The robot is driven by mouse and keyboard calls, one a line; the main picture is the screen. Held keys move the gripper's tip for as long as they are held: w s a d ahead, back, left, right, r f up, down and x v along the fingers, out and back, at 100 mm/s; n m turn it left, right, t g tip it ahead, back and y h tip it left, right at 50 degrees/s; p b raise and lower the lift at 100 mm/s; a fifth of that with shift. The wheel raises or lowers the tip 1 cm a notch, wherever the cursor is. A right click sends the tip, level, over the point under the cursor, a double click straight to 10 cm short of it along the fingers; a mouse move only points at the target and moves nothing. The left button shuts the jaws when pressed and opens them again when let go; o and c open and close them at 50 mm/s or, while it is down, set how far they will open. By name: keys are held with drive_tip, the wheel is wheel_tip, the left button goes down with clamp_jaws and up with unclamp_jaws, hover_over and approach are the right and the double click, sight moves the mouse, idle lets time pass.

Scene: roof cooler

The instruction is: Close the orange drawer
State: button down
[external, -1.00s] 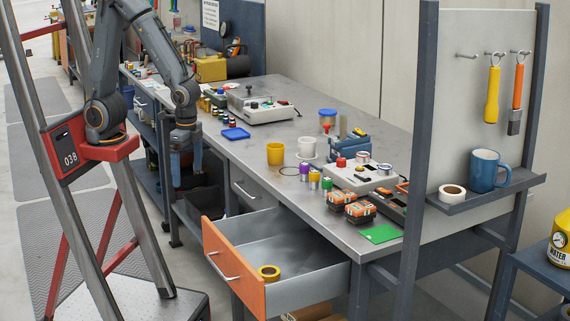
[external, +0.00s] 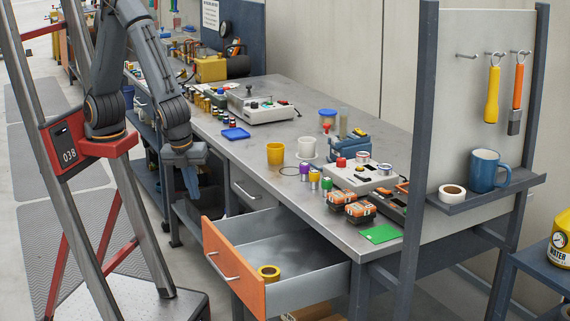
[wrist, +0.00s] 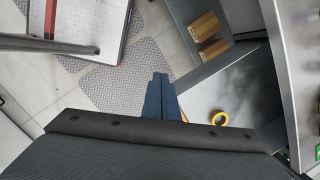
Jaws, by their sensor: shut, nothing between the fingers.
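The orange drawer (external: 234,268) stands pulled out from the workbench at its near end. Its orange front has a silver handle, and a yellow tape roll (external: 268,272) lies inside. In the wrist view the drawer's grey interior (wrist: 232,90) shows at right of centre, with the tape roll (wrist: 219,118) in it. My gripper (external: 190,182) hangs beside the bench edge, left of and behind the drawer front in the external view, apart from it. Its fingers are shut and empty, pointing down; the wrist view shows the fingertips (wrist: 160,82) together. A sliver of orange shows beside them.
A closed grey drawer (external: 254,194) sits beside the open one. The floor before the drawer looks clear, apart from my base.

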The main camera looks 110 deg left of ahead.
drive_tip(key=d+m+t, duration=0.2)
drive_tip(key=d+m, duration=0.8)
drive_tip(key=d, duration=0.6)
drive_tip(key=w+a+f+p, duration=0.2)
drive_tip(key=w+a+f, duration=0.3)
drive_tip(key=f, duration=0.5)
drive_tip(key=shift+w+a+y+p, duration=0.3)
drive_tip(key=shift+w+y, duration=0.1)
drive_tip(key=shift+w, duration=0.2)
drive_tip(key=w+a+p, duration=0.2)
drive_tip(key=w+a, duration=1.4)
drive_tip(key=shift+w, duration=0.1)
